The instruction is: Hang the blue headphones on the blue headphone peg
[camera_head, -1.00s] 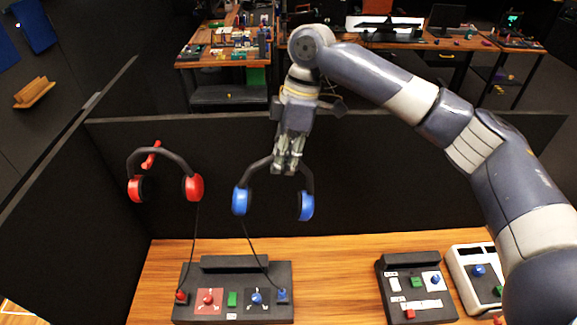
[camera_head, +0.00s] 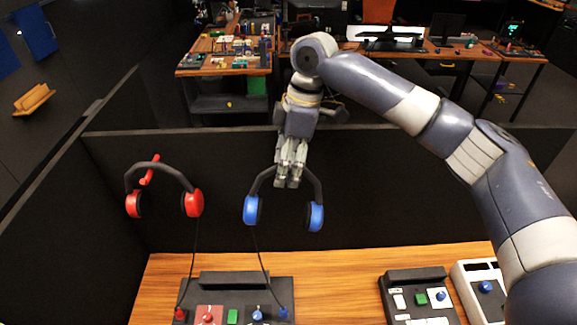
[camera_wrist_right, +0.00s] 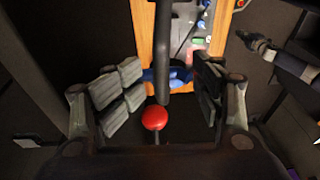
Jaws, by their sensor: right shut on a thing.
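My right gripper (camera_head: 289,183) is shut on the headband of the blue headphones (camera_head: 314,216) and holds them up before the black back panel. Both blue ear cups hang below the fingers, with a cable running down. In the right wrist view the dark headband (camera_wrist_right: 163,40) runs between the fingers of this gripper (camera_wrist_right: 165,88), above a red ball (camera_wrist_right: 154,118) whose owner I cannot tell. No blue peg can be made out in the head view. A grey gripper-like part, perhaps my left gripper (camera_wrist_right: 247,39), shows at the right wrist view's upper right; its fingers are unclear.
Red headphones (camera_head: 193,204) hang on a red peg (camera_head: 149,170) to the left. Below, a dark control box (camera_head: 245,283) stands on the wooden table (camera_head: 340,265). More control boxes (camera_head: 418,276) stand at the right. The table between them is clear.

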